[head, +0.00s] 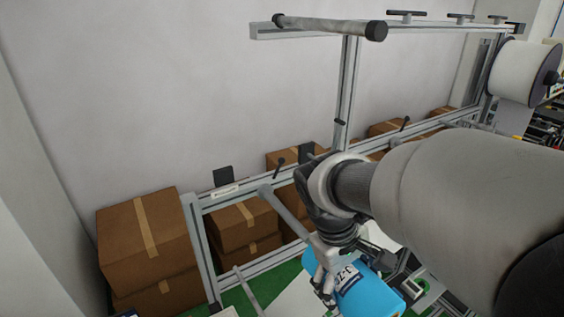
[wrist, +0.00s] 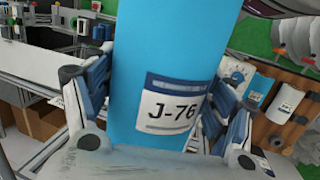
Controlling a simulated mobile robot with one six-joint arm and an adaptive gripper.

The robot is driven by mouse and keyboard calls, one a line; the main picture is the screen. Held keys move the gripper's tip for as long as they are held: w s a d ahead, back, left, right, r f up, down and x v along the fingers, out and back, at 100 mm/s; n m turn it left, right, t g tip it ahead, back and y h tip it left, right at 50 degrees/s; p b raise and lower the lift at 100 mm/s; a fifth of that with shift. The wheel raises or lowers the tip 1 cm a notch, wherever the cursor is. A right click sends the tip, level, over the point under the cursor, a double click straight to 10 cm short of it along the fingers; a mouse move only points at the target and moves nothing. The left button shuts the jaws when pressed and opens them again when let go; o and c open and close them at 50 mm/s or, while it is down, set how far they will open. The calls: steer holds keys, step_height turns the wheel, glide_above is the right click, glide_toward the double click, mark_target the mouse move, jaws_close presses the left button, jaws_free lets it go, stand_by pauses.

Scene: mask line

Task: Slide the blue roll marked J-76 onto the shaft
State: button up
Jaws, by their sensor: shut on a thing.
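The blue roll marked J-76 (head: 378,293) is in my gripper (head: 326,284) at the lower middle of the head view. In the wrist view the roll (wrist: 165,55) stands between the two fingers of my gripper (wrist: 155,105), with its white J-76 label facing the camera. The fingers press on both its sides. A bare grey shaft (head: 284,208) sticks out from the metal frame, just left of my gripper. The roll is apart from this shaft's visible end. My wrist hides part of the shaft and roll.
The aluminium frame (head: 350,90) carries an upper bar (head: 330,24) with dark ends. A white roll (head: 522,72) hangs at the far right. Brown boxes (head: 146,240) stand behind the frame. Other rolls (wrist: 285,103) lie on a brown rack at right in the wrist view.

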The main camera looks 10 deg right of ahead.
mark_target(291, 219)
steer(key=shift+w, duration=0.1)
steer(key=shift+w+a+p, duration=0.2)
steer(key=shift+w+a, duration=0.1)
steer(key=shift+w, duration=0.45)
steer(key=shift+w+a+p, duration=0.2)
steer(key=shift+w+a, duration=0.15)
steer(key=shift+w, duration=0.35)
steer(key=shift+w+a+p, duration=0.2)
steer(key=shift+w+a, duration=0.1)
steer(key=shift+w, duration=0.45)
steer(key=shift+w, duration=0.1)
steer(key=shift+w+a+p, duration=0.25)
steer(key=shift+w+a, duration=0.05)
steer(key=shift+w, duration=0.45)
steer(key=shift+w+a+p, duration=0.3)
steer(key=shift+w+a, duration=0.05)
steer(key=shift+w, duration=0.4)
steer(key=shift+w+a+p, duration=0.25)
steer(key=shift+w+a, duration=0.05)
steer(key=shift+w, duration=0.45)
steer(key=shift+w+a+p, duration=0.3)
steer(key=shift+w+p, duration=0.05)
steer(key=shift+w, duration=0.4)
steer(key=shift+w+a+p, duration=0.35)
steer(key=shift+w+p, duration=0.05)
steer(key=shift+w, duration=0.4)
steer(key=shift+w+a+p, duration=0.3)
steer(key=shift+w+p, duration=0.05)
steer(key=shift+w, duration=0.4)
